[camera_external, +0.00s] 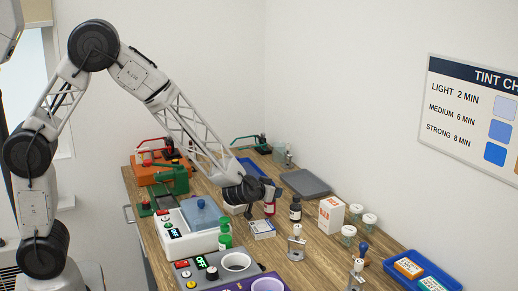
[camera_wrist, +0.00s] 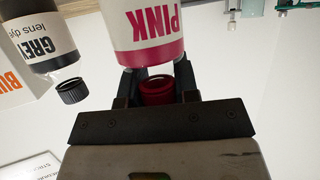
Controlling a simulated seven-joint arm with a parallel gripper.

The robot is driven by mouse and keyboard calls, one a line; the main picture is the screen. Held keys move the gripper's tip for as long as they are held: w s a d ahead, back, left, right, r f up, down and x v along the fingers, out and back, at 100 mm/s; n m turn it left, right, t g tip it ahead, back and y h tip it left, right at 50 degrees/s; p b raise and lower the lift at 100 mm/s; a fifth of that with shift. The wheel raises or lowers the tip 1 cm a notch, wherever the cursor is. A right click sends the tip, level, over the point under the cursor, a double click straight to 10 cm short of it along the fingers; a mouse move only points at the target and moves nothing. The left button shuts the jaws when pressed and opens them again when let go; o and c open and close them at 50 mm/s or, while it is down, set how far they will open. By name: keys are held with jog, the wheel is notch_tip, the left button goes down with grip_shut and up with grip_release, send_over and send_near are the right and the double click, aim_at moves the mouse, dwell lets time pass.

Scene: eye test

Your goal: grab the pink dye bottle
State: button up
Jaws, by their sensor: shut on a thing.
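The pink dye bottle (camera_external: 270,208) stands upright near the middle of the table in the external view. In the wrist view the bottle (camera_wrist: 146,32) shows upside down, with a white label reading PINK and a dark red cap (camera_wrist: 158,90). My gripper (camera_external: 270,191) is above the bottle, and in the wrist view my gripper (camera_wrist: 157,82) has a finger on each side of the cap, shut on it. I cannot tell whether the bottle's base touches the table.
A grey lens dye bottle (camera_wrist: 36,36) with a black cap is close beside it; it also shows in the external view (camera_external: 295,212). A white box with orange print (camera_external: 331,214) and lidded jars (camera_external: 348,236) stand to the right.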

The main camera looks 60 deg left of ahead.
notch_tip(320, 180, up, 10)
dwell(0.6)
jog(key=shift+d, duration=0.1)
dwell(0.6)
